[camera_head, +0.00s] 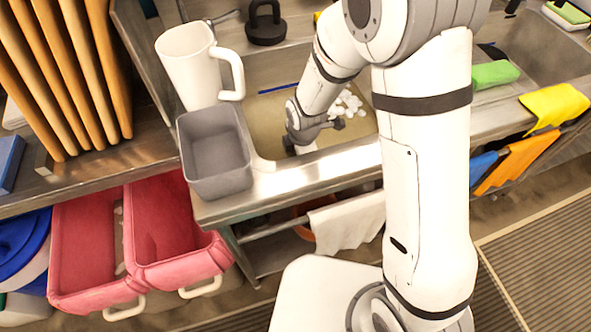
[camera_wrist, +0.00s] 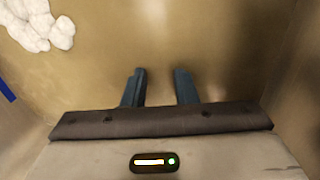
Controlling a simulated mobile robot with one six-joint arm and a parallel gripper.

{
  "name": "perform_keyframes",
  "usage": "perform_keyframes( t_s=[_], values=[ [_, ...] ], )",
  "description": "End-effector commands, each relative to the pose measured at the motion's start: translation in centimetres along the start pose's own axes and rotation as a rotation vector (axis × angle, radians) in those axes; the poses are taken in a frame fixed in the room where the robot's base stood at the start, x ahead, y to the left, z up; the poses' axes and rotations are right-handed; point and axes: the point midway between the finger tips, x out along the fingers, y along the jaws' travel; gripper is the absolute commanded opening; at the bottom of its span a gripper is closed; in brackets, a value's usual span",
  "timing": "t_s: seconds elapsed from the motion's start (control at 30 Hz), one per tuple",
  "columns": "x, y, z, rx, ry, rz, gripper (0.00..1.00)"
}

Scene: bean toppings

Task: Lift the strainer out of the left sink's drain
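The left sink (camera_head: 262,110) has a smooth tan inside, either its floor or murky water; I cannot tell which. I cannot make out the strainer or the drain in either view. My gripper (camera_wrist: 160,88) is in the left sink. Its two dark blue-grey fingers stand apart, with only the tan surface showing between them. In the head view my gripper (camera_head: 291,146) is low in the basin near its front edge, and partly hidden by its own wrist.
White clumps (camera_head: 347,104) lie in the sink, also in the wrist view (camera_wrist: 38,24). A blue stick (camera_head: 284,88) lies toward the back. A grey bin (camera_head: 217,150) and white pitcher (camera_head: 188,65) stand left. Cloths (camera_head: 553,104) hang over the right sink's edge.

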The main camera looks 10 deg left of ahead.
Motion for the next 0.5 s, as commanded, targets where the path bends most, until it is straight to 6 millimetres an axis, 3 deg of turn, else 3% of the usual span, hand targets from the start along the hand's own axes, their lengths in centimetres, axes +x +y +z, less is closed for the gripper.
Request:
perform_keyframes(
  t_s=[0.5],
  values=[
    [6.1, -0.1, -0.5, 0.001, 0.0, -0.001, 0.26]
  ],
)
